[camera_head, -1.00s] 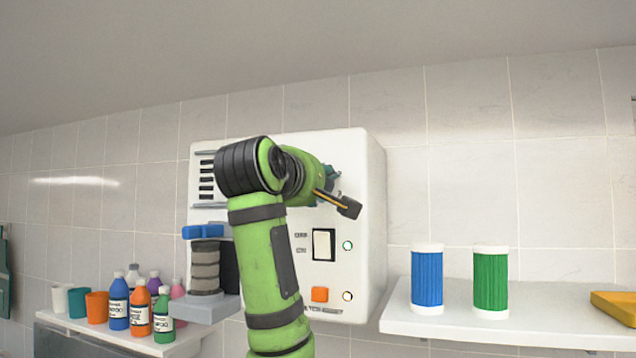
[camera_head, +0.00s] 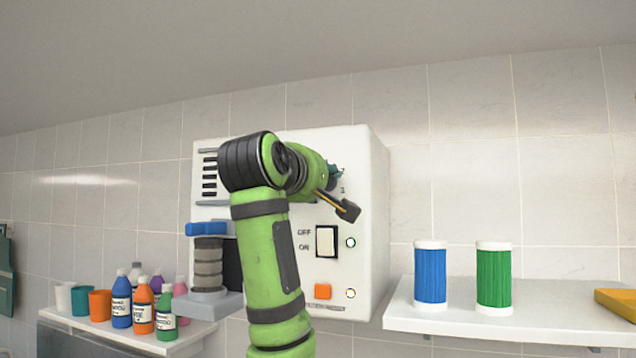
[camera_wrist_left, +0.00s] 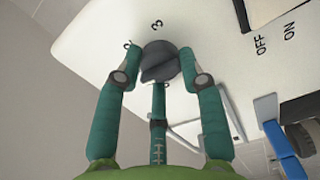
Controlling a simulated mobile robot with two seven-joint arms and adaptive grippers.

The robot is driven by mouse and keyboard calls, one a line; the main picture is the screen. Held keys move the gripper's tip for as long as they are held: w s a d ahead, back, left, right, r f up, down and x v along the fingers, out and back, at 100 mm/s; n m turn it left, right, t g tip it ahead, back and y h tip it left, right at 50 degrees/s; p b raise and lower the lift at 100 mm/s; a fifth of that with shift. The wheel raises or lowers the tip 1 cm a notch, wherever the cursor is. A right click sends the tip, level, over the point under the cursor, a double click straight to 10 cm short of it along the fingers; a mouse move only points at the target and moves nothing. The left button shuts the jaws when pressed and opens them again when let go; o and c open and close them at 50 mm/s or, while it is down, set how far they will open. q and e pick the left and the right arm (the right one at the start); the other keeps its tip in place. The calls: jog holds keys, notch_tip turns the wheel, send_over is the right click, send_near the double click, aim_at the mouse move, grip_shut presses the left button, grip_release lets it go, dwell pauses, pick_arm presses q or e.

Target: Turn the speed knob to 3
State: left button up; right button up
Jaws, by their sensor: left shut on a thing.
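The speed knob (camera_wrist_left: 160,62) is dark grey and round with a raised ridge, on the white machine panel (camera_wrist_left: 95,35). My left gripper (camera_wrist_left: 159,58) has its teal fingers on either side of the knob and is shut on it. A printed 3 shows just above the knob and another digit by the left finger's tip. I cannot tell surely which digit the knob points to. The right gripper is not in view.
Below the knob are an OFF/ON rocker switch (camera_head: 326,241), an orange button (camera_head: 323,291) and small round lights. Bottles and cups stand on a left shelf (camera_head: 190,335). A blue roll (camera_head: 430,275) and a green roll (camera_head: 493,276) stand on the right shelf (camera_head: 560,325).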

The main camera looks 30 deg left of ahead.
pick_arm(q)
jog(key=m, duration=0.2)
jog(key=m+b, duration=0.2)
jog(key=m, duration=0.1)
jog(key=shift+w+f+m, duration=0.1)
jog(key=shift+f+m, duration=0.15)
jog(key=shift+m, duration=0.05)
jog(key=m+b, duration=0.1)
jog(key=m, duration=0.4)
jog(key=m+b, duration=0.1)
jog(key=m, duration=0.5)
jog(key=m+b, duration=0.1)
jog(key=m, duration=0.5)
jog(key=shift+w+a+f, duration=0.1)
jog(key=shift+a+f, duration=0.05)
jog(key=shift+f, duration=0.1)
jog(key=o, duration=1.2)
jog(key=shift+c, duration=0.2)
jog(key=shift+a+r, duration=0.1)
